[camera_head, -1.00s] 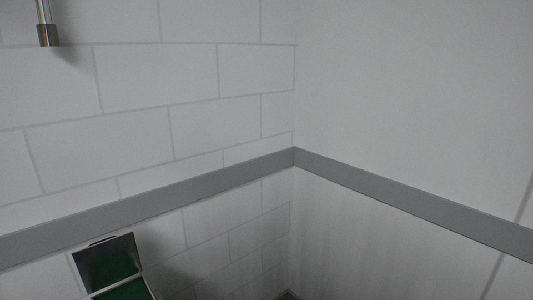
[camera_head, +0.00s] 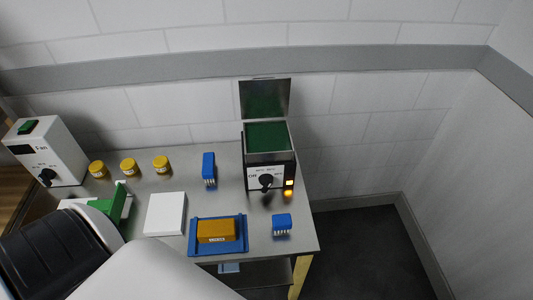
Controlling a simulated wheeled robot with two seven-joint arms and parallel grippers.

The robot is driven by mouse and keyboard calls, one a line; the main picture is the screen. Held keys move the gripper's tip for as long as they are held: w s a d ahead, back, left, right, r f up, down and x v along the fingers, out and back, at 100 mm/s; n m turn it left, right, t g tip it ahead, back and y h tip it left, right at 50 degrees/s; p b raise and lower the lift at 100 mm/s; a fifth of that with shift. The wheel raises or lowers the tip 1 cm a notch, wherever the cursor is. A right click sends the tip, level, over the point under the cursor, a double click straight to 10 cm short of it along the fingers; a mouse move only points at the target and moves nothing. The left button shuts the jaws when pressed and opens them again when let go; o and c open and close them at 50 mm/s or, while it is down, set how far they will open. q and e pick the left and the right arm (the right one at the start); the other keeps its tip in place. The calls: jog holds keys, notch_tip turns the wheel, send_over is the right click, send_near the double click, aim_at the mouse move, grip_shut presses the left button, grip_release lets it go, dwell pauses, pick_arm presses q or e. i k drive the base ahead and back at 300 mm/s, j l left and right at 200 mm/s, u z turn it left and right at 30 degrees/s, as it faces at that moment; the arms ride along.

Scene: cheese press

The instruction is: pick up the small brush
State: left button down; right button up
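Two blue brushes with pale bristles are on the steel table (camera_head: 258,222). The smaller-looking blue brush (camera_head: 282,222) lies near the right front edge, right of a blue tray. The other, longer-looking blue brush (camera_head: 208,166) is farther back, left of the open-lidded machine. My arm comes in from the lower left and covers the table's front left. Neither of my grippers shows in the view, and nothing visible touches either brush.
The blue tray (camera_head: 241,248) holds an orange block (camera_head: 216,231). A white slab (camera_head: 165,214), a green object (camera_head: 101,212), three yellow jars (camera_head: 128,166), a Fan box (camera_head: 57,155) and an open-lidded machine (camera_head: 268,175) stand around. Dark floor (camera_head: 365,250) is clear at right.

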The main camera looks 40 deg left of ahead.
aim_at(282, 222)
jog(key=i+j+u, duration=0.1)
jog(key=u, duration=0.75)
